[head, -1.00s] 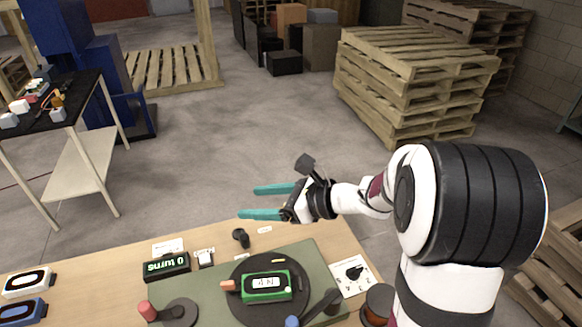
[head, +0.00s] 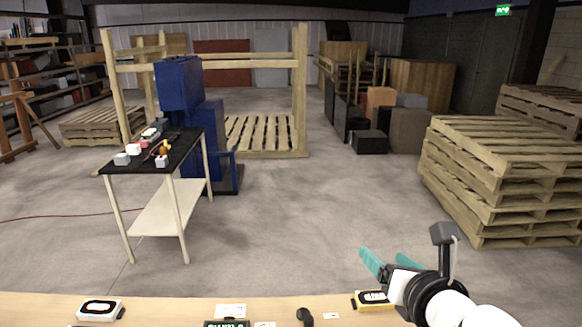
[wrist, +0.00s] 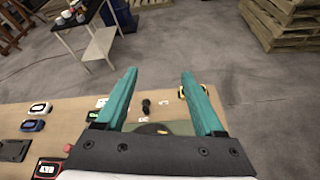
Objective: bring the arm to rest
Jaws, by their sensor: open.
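My gripper (head: 385,262) is at the lower right of the head view, raised at the far edge of the wooden table (head: 170,306). Its two teal fingers are apart. In the wrist view the fingers (wrist: 158,76) stand wide apart with nothing held between them. The table shows below and beyond them there. The rest of my arm runs out of the head view at the lower right.
A yellow-framed device (head: 373,298) lies on the table just left of my gripper in the head view. A black knob (head: 305,317), a dark display (head: 227,324) and a white device (head: 99,309) are further left. Beyond the table is open floor, with stacked pallets (head: 500,185) at right.

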